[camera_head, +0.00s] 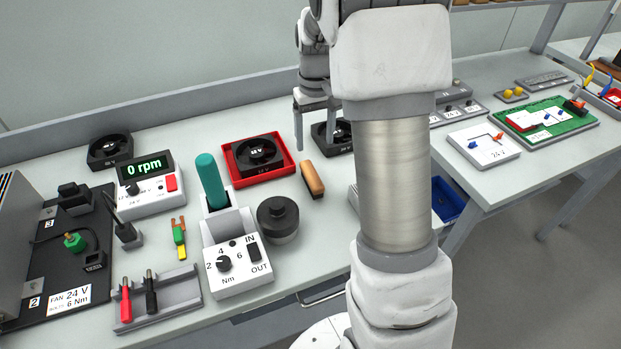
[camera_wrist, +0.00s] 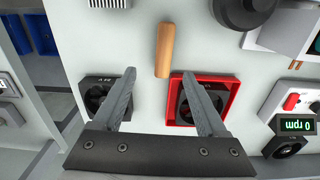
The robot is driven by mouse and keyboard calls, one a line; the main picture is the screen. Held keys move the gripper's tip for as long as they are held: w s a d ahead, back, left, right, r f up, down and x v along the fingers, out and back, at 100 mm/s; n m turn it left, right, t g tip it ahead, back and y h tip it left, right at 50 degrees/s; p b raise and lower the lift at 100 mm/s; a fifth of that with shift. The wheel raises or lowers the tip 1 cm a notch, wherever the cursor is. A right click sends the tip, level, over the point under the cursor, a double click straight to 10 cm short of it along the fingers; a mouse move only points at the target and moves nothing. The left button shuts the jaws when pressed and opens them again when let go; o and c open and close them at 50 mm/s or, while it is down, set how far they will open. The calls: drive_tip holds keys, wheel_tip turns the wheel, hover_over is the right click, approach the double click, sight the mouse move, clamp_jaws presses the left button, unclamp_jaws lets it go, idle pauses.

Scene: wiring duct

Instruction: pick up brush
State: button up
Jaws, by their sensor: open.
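The brush (camera_head: 312,179) has an orange-tan wooden back with a dark underside. It lies on the grey bench just right of the red tray. In the wrist view the brush (camera_wrist: 165,50) lies lengthwise away from me, between the lines of the two fingers and mostly beyond their tips. My gripper (camera_head: 315,122) is above the bench behind the brush, partly hidden by my arm. In the wrist view my gripper (camera_wrist: 159,74) is open, with nothing between its fingers.
The red tray (camera_head: 288,170) with a black fan (camera_head: 257,153) is left of the brush. Another fan (camera_head: 325,139) sits behind it. A round dark knob-like part (camera_head: 278,218) and a torque unit (camera_head: 238,265) with a teal-handled tool (camera_head: 210,180) stand in front-left.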

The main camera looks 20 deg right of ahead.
sight(312, 173)
wheel_tip(312, 173, down, 7)
drive_tip(key=shift+r+b, duration=0.15)
drive_tip(key=shift+b, duration=0.2)
drive_tip(key=shift+a+f, duration=0.25)
drive_tip(key=shift+f, duration=1.1)
drive_tip(key=shift+a+f, duration=0.2)
drive_tip(key=shift+f, duration=1.1)
clamp_jaws()
